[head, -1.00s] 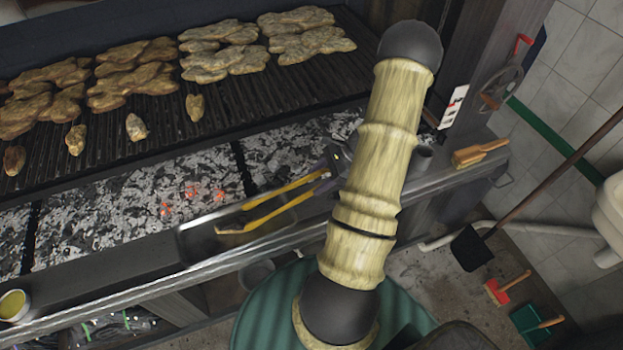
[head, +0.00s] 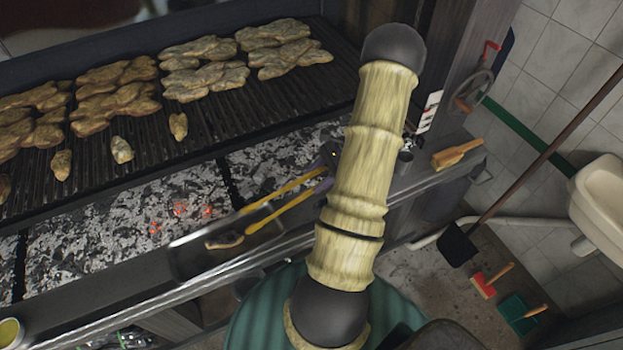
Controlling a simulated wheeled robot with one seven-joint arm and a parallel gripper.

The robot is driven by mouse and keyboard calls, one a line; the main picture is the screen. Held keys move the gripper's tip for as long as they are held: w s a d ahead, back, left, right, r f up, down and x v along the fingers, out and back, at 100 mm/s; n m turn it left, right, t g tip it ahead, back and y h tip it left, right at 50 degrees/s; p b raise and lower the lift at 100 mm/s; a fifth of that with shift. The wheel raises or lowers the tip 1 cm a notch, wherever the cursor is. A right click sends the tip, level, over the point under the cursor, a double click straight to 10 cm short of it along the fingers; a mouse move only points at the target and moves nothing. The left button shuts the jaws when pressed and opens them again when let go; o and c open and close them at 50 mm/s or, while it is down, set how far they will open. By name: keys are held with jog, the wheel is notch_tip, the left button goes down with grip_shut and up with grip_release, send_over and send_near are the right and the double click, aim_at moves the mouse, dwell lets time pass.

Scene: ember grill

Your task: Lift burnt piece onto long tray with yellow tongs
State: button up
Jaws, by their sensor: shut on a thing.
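The yellow tongs (head: 284,201) slant over the right part of the long metal tray (head: 183,262) at the grill's front ledge. Their two arms are spread, with the tips toward the left. A small browned piece with a dark edge (head: 225,241), which looks like the burnt piece, lies in the tray just left of the tong tips and apart from them. My gripper (head: 328,163) is shut on the tongs' right end, partly hidden behind my arm.
Several large meat pieces (head: 200,72) and small pieces (head: 122,150) lie on the grill grate. Glowing embers (head: 180,209) are behind the tray. A wooden brush (head: 457,154) and a dark cup (head: 403,163) stand right of my arm. A yellow-filled bowl (head: 10,333) is at lower left.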

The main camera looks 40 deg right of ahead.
aim_at(326, 168)
jog(key=p+v, duration=0.1)
jog(key=v, duration=0.1)
jog(key=p+v, duration=0.1)
jog(key=v, duration=0.1)
jog(key=shift+a+r, duration=0.2)
jog(key=shift+r, duration=0.05)
jog(key=s+a, duration=0.2)
jog(key=s, duration=0.4)
jog(key=shift+s, duration=0.15)
jog(key=shift+s+f, duration=0.1)
dwell(0.4)
